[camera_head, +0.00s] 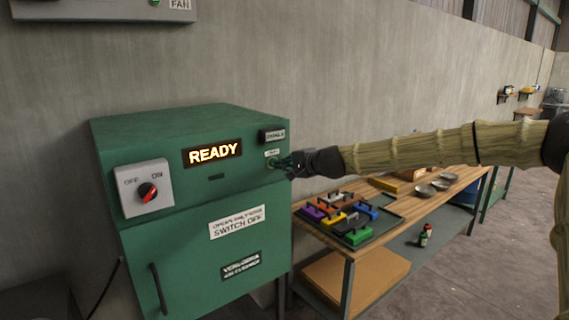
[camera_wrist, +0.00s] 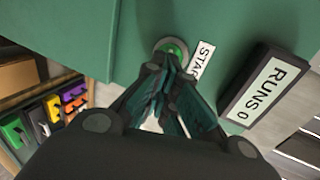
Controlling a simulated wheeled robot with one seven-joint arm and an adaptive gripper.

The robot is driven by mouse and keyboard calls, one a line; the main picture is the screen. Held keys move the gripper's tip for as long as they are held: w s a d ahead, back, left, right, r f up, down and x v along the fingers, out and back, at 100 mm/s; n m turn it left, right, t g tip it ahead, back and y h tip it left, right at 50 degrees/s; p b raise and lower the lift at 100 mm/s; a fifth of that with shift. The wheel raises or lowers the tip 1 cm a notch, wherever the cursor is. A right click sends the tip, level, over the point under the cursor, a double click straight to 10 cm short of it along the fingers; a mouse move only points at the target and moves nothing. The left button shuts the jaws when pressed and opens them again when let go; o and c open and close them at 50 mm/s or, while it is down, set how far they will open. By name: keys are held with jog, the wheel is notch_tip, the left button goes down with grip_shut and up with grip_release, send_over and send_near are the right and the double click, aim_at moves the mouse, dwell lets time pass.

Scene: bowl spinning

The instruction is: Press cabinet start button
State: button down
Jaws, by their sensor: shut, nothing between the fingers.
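The green cabinet (camera_head: 190,250) stands at the left in the head view, with a lit READY display (camera_head: 212,152) on its upper front. The start button (camera_wrist: 171,48) is a round green button in a pale ring, beside a partly hidden white label (camera_wrist: 201,62) in the wrist view. My gripper (camera_head: 278,163) is at the cabinet's upper right front, and in the wrist view its closed fingertips (camera_wrist: 172,68) are right at the button's lower edge. The fingers are shut and empty. I cannot tell whether they touch the button.
An OFF/ON rotary switch (camera_head: 148,192) with a red pointer is on the cabinet's left. A RUNS 0 counter (camera_wrist: 272,92) sits right of the button.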

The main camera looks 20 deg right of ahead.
dwell(0.3)
jog(key=shift+w+a+r+b, duration=0.25)
jog(key=shift+w+b, duration=0.4)
jog(key=f+b+v, duration=0.1)
jog(key=b+v, duration=0.2)
jog(key=v, duration=1)
jog(key=shift+s+d+b, duration=0.25)
jog(key=shift+s+b, duration=0.05)
jog(key=shift+s, duration=0.2)
jog(key=shift+s, duration=0.15)
dwell(0.6)
